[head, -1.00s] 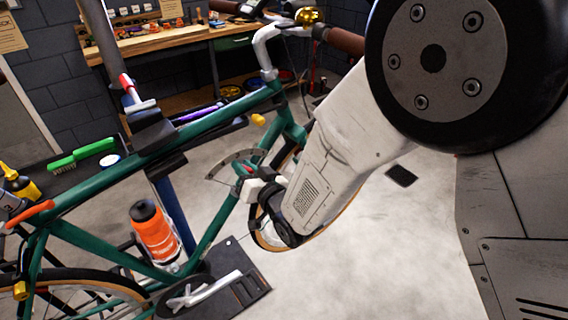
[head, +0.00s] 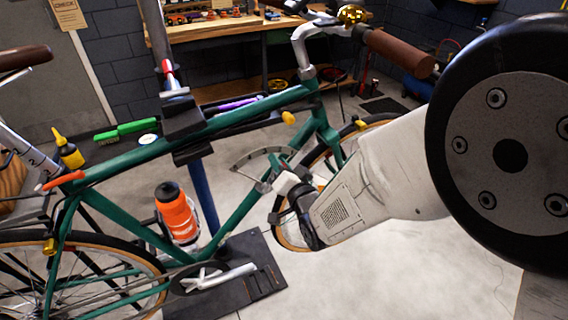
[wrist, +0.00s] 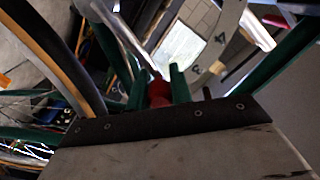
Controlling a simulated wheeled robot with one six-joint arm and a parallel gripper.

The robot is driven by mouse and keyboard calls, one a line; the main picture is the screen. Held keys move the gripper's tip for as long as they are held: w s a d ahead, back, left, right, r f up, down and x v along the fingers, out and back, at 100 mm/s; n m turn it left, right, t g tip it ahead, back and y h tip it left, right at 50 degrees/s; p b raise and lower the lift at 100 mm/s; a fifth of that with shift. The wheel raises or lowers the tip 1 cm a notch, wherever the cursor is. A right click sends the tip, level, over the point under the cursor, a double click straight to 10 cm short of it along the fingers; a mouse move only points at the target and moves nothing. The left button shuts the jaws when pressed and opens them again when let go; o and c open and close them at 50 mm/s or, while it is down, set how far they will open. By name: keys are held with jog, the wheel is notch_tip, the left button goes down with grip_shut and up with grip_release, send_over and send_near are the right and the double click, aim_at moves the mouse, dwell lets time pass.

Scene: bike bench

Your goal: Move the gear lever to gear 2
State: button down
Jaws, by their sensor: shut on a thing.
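The gear lever's red knob (wrist: 158,92) shows in the wrist view between the two green fingers of my gripper (wrist: 158,78), which is shut on it. The pale gear plate (wrist: 222,25) lies beyond, with the digits 4 and 3 readable to the right of the knob. In the head view the curved gear plate (head: 240,163) sits by the green bike frame, and my gripper (head: 280,170) is at its right part. The lever is mostly hidden there, and which gear it stands at cannot be told.
The green bike frame (head: 140,157) is held on a stand with a blue post (head: 203,195). An orange bottle (head: 176,215) sits on the frame, left of my arm. A workbench (head: 220,28) stands behind. The floor at the lower right is open.

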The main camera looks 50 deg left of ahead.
jog(key=c, duration=1.3)
grip_release()
jog(key=shift+s, duration=0.1)
jog(key=shift+o, duration=0.2)
jog(key=v, duration=0.7)
jog(key=shift+d, duration=0.4)
